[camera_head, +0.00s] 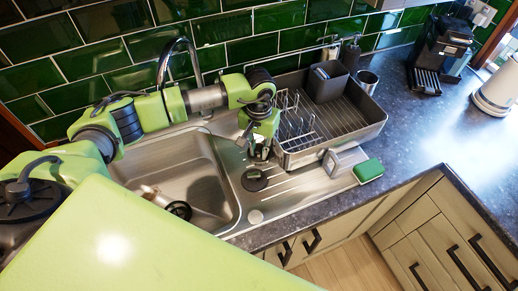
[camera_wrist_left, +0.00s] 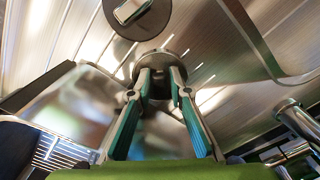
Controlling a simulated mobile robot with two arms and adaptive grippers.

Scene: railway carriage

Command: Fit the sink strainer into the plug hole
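The plug hole (camera_head: 180,210) shows as a dark ring in the floor of the steel sink bowl (camera_head: 205,162). My left gripper (camera_head: 259,152) points down over the draining board, right of the bowl. In the left wrist view, a small round metal disc (camera_wrist_left: 160,57), which looks like the strainer, lies right at the tips of my left gripper (camera_wrist_left: 161,76). A gap shows between the fingers; whether they clasp the disc is unclear. A dark round plug (camera_head: 254,180) with a silver handle lies close by on the board; it also shows in the left wrist view (camera_wrist_left: 120,26). My right gripper is not in view.
A dish rack (camera_head: 365,128) stands right of the gripper. A grey block (camera_head: 345,160) and a green sponge (camera_head: 368,170) lie before it. A curved tap (camera_head: 163,62) rises behind the bowl. A pale disc (camera_head: 255,216) sits near the front edge. The right counter is largely clear.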

